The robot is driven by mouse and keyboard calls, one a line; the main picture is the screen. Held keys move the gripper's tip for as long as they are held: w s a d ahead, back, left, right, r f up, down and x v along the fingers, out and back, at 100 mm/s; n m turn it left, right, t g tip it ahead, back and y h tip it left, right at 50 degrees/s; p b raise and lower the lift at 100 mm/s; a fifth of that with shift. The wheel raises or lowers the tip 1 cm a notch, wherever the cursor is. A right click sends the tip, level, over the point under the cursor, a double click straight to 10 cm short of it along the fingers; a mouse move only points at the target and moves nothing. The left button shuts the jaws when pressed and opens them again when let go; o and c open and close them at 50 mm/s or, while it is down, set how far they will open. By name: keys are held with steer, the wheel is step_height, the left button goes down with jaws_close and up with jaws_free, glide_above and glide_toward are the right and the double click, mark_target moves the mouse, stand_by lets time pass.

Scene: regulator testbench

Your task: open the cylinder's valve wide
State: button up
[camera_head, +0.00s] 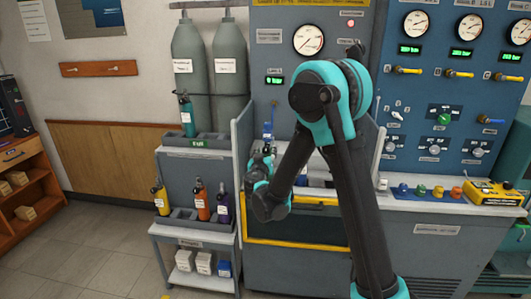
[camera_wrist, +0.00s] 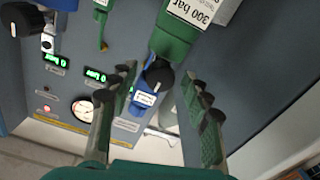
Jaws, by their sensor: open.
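In the wrist view a green cylinder (camera_wrist: 174,42) with a white "300 bar" label hangs in from the top edge. A black round knob (camera_wrist: 158,74) sits at its end, with a blue fitting (camera_wrist: 146,98) bearing a white label beside it. My gripper (camera_wrist: 159,78) is open, one finger on each side of the knob, with visible gaps to both. In the head view my gripper (camera_head: 261,165) is at the bench bay, left of my arm. The cylinder cannot be made out there, likely behind my arm.
The bench bay has a yellow-edged front (camera_head: 298,245) and side walls. A shelf cart (camera_head: 195,155) with small bottles stands left of it. Two tall grey cylinders (camera_head: 188,65) stand behind the cart. A gauge panel (camera_head: 450,110) is at the right. Floor at left is clear.

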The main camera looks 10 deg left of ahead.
jaws_close()
stand_by(0.3)
